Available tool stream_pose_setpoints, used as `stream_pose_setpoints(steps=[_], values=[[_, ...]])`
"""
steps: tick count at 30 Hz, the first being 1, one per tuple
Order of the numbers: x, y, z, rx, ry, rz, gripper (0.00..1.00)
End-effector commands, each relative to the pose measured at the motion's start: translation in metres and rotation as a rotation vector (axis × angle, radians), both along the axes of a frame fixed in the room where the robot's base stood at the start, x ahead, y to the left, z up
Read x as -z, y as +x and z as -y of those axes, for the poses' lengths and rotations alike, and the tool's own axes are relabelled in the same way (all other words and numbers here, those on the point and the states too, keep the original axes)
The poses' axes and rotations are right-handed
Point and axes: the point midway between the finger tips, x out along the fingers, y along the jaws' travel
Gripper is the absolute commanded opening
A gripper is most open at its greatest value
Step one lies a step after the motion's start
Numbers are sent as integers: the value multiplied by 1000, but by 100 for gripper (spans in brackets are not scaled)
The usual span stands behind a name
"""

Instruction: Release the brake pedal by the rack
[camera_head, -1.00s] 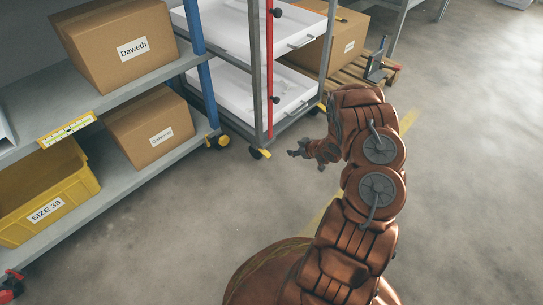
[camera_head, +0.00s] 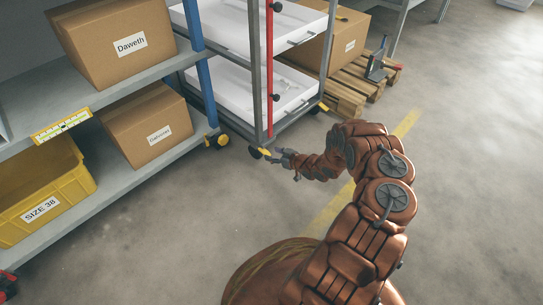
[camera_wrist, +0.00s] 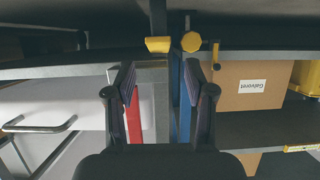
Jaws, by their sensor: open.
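The rack (camera_head: 256,80) is a wheeled metal frame with white trays and a red upright. At the foot of its near corner a yellow brake pedal (camera_head: 264,152) sits by a dark caster. In the wrist view the yellow pedal (camera_wrist: 158,44) shows beyond my fingertips, a little above the middle. My gripper (camera_head: 284,158) is low near the floor, just right of the pedal; its tips look close to it, but contact cannot be told. In the wrist view my gripper (camera_wrist: 160,82) has its two fingers apart with nothing between them.
Shelves with cardboard boxes (camera_head: 148,125) and a yellow bin (camera_head: 45,190) stand left. A pallet (camera_head: 350,92) lies behind. Floor at right is clear.

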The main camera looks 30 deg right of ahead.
Motion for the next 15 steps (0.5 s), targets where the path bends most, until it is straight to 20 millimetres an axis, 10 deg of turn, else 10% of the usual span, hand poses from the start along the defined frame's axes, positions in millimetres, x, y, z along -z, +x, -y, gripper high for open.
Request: stream_pose_setpoints(steps=[15], values=[[6,17,-3,2,1,2,54]])
